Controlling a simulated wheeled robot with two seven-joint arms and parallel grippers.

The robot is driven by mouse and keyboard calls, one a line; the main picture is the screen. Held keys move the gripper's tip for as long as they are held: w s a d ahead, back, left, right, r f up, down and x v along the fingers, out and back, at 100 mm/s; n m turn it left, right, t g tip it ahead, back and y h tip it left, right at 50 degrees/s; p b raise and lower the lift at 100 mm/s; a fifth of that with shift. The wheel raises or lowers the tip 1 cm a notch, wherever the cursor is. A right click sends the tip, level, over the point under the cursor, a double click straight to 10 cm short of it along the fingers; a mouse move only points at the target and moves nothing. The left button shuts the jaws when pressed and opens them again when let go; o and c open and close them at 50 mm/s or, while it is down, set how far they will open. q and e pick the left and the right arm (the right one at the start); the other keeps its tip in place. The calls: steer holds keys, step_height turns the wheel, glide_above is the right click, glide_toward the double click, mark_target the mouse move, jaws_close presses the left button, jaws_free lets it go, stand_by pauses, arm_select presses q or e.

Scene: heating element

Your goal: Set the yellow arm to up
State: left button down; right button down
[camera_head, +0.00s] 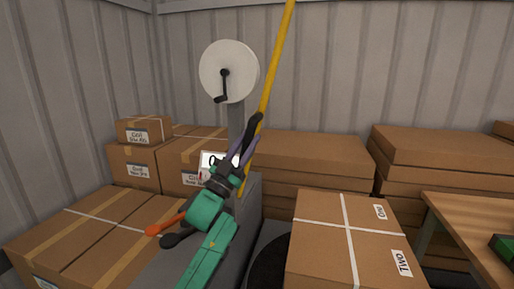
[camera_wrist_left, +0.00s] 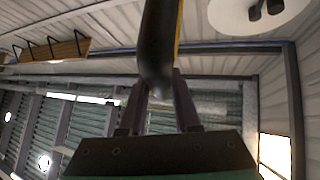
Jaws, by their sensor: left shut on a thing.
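The yellow arm (camera_head: 275,60) is a long yellow pole, steeply raised and leaning a little to the right, with its top out of the picture. My right gripper is not in view.
A white disc with a black crank (camera_head: 229,72) stands on a grey post left of the yellow arm. An orange-handled lever (camera_head: 165,223) and a black one lie beside my forearm. Cardboard boxes (camera_head: 345,240) crowd both sides; a wooden table (camera_head: 475,225) is at right.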

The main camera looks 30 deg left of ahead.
arm_select(q)
steer(key=shift+s+a+r+y, duration=0.1)
steer(key=shift+a+r+y, duration=0.05)
steer(key=shift+a+y, duration=0.15)
steer(key=c, duration=1)
jaws_free()
steer(key=o, duration=0.4)
steer(key=shift+d, duration=0.1)
